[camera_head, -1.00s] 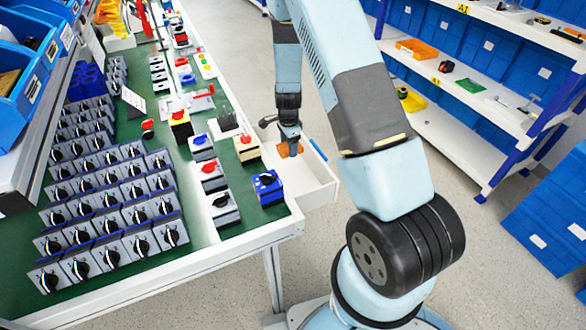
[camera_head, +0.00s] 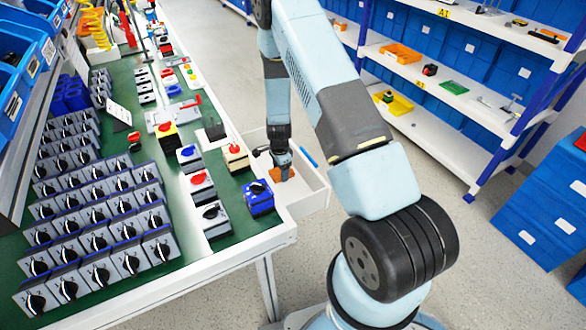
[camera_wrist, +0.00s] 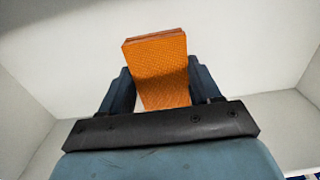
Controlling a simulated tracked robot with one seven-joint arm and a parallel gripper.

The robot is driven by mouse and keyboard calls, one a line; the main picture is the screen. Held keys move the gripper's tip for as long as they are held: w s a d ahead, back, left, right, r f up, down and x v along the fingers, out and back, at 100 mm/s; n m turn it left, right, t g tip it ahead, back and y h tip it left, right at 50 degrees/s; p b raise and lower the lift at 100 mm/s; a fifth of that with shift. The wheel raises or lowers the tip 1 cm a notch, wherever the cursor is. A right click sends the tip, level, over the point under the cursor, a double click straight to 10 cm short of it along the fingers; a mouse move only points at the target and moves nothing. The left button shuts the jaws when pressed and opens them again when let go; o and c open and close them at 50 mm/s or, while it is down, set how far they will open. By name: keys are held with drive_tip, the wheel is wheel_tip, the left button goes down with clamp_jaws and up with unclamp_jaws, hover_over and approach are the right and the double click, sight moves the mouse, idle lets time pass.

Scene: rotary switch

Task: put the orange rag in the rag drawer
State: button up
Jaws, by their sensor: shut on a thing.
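The orange rag (camera_wrist: 160,68) is a folded block between the two dark fingers of my gripper (camera_wrist: 157,88) in the wrist view. My gripper is shut on it. In the head view the rag (camera_head: 279,174) shows at the tip of my gripper (camera_head: 283,168), inside the open white drawer (camera_head: 312,200). The drawer sticks out from the right side of the workbench. Its pale floor and walls surround the rag in the wrist view. I cannot tell whether the rag touches the drawer floor.
The green-topped workbench (camera_head: 140,262) carries several rotary switches and a blue switch box (camera_head: 259,198) near the drawer. White shelves (camera_head: 440,120) with blue bins stand to the right. Open floor lies between.

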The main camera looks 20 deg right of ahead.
drive_tip(key=o, duration=1.4)
drive_tip(key=shift+s+a, duration=0.1)
drive_tip(key=shift+a, duration=0.05)
